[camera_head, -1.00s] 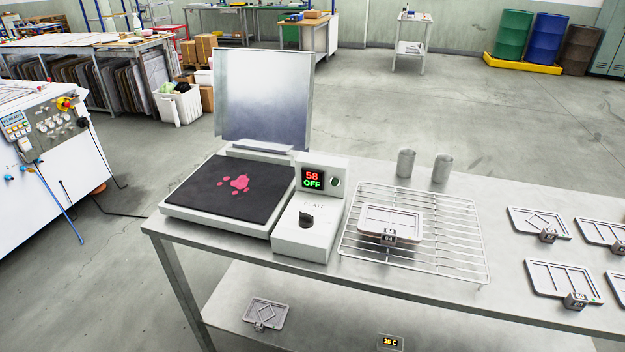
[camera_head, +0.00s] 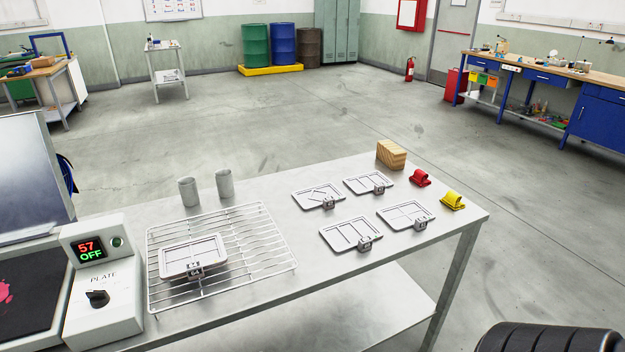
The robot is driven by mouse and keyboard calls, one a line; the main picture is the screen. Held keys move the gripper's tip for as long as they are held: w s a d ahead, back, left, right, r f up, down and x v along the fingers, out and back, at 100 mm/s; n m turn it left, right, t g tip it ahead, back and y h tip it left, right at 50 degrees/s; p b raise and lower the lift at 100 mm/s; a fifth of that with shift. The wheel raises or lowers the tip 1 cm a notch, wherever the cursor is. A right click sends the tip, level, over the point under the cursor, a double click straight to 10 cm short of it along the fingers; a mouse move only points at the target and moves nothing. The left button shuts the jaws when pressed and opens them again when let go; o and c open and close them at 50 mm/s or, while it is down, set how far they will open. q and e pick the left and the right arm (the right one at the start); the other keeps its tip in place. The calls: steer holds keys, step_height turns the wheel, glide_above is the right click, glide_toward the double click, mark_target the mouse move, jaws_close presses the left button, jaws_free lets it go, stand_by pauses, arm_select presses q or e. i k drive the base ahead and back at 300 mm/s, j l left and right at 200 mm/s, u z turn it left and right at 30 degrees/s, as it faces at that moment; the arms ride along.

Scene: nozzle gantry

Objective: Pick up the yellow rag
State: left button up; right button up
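The yellow rag (camera_head: 452,201) lies folded on the metal table (camera_head: 300,301), near the table's right end. A red rag (camera_head: 420,178) lies just behind it and to its left. Neither of my grippers shows in the head view. A black ribbed rounded part, perhaps of my own arm, shows at the bottom right, apart from the rag.
Several grey plates (camera_head: 350,233) with number tags lie left of the rags. A wooden block (camera_head: 391,155) stands behind them. Further left are a wire rack (camera_head: 222,257) with a plate on it, two metal cups (camera_head: 224,184), and a heating plate's control box (camera_head: 103,285).

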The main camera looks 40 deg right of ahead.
mark_target(452, 198)
steer(key=z, duration=2.3)
